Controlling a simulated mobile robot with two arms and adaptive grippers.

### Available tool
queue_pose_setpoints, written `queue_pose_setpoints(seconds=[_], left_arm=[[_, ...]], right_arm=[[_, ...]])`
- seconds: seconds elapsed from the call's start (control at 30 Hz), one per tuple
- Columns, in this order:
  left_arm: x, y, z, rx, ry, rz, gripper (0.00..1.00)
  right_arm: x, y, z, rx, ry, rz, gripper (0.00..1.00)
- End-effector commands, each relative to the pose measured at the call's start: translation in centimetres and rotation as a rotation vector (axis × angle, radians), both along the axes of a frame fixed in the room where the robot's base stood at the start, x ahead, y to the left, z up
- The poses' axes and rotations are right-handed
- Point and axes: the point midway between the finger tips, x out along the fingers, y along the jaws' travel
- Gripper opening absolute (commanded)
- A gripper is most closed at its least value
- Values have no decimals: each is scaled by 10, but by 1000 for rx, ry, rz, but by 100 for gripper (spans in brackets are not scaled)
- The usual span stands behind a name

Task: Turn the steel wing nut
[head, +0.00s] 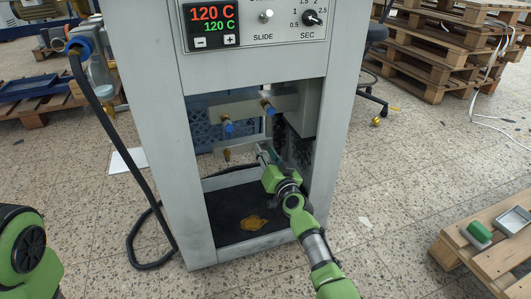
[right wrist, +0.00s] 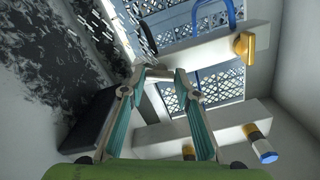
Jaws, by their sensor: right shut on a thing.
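My right gripper (head: 262,153) reaches into the open bay of the grey press (head: 158,110), beside the horizontal grey bars. In the right wrist view its two fingers (right wrist: 161,74) close in on a small grey metal piece (right wrist: 158,72), which I take for the steel wing nut. The fingertips hide much of it, so its wings and how far it is turned cannot be made out. My left arm shows at the lower left of the head view, but its gripper is out of the picture.
The bay's side walls stand close by. Pallets (head: 430,50) stand at the right.

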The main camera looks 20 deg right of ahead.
Motion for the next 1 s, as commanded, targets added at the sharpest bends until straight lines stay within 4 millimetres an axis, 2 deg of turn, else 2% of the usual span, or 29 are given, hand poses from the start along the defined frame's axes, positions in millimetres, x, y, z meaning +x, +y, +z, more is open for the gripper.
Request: queue_pose_setpoints(seconds=[1.0], left_arm=[[4,0,0,-2,10,0,40]], right_arm=[[0,0,-1,879,31,-2,8]])
